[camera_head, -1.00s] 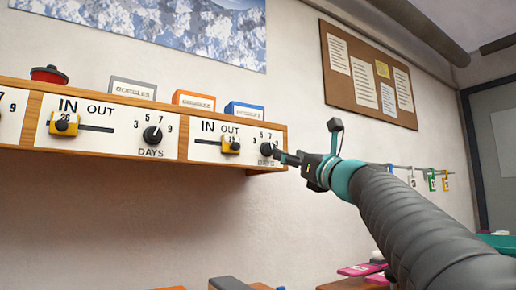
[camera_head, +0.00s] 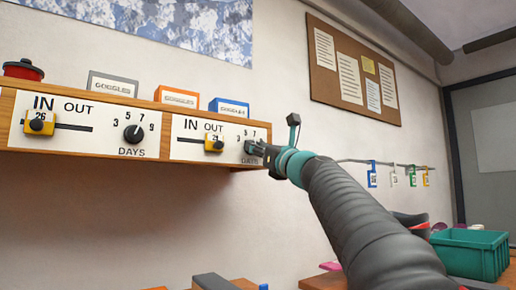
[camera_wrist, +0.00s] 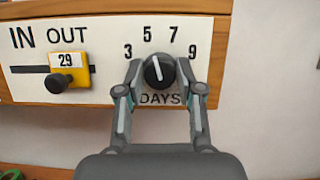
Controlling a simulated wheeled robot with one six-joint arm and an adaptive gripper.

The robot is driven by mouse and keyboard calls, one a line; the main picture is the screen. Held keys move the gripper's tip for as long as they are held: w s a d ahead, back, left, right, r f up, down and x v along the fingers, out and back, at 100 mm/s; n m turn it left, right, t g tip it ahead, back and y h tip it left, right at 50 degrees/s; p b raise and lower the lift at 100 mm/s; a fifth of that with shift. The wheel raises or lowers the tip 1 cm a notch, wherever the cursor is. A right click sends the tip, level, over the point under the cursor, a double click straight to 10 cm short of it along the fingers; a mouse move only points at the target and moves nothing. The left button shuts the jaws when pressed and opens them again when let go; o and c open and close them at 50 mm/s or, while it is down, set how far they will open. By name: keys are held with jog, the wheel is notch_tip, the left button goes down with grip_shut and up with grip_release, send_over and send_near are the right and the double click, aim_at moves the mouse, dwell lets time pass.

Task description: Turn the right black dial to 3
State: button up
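The right black dial (camera_wrist: 160,71) sits on a white panel (camera_wrist: 108,90) with the numbers 3, 5, 7 and 9 around it and "DAYS" below. Its white pointer line tilts slightly left of upright, toward 5. My gripper (camera_wrist: 159,75) is open in the wrist view, one fingertip on each side of the dial, with what looks like a small gap on both sides.
A yellow slider (camera_wrist: 69,73) marked 29 is left of the dial. Another black dial (camera_head: 133,133) and yellow slider (camera_head: 39,122) are further left. Goggles boxes (camera_head: 177,97) and a red pot (camera_head: 23,70) stand on the wooden shelf. A green crate (camera_head: 470,254) is at lower right.

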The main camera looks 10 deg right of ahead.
grip_shut()
jog(key=shift+n, duration=0.6)
jog(key=shift+d+r+n+g+y+p, duration=0.1)
jog(key=shift+n+g+y+p, duration=0.45)
jog(key=shift+n, duration=1.3)
jog(key=shift+n+g+y+p, duration=0.2)
jog(key=shift+n+g+y, duration=0.65)
jog(key=shift+n, duration=1.05)
jog(key=shift+d+r+n+g+y+p, duration=0.1)
jog(key=shift+n+g+y+p, duration=0.45)
jog(key=shift+n, duration=1.3)
jog(key=shift+f+g, duration=0.1)
jog(key=shift+g, duration=0.25)
jog(key=o, duration=0.7)
grip_release()
jog(key=shift+a, duration=0.1)
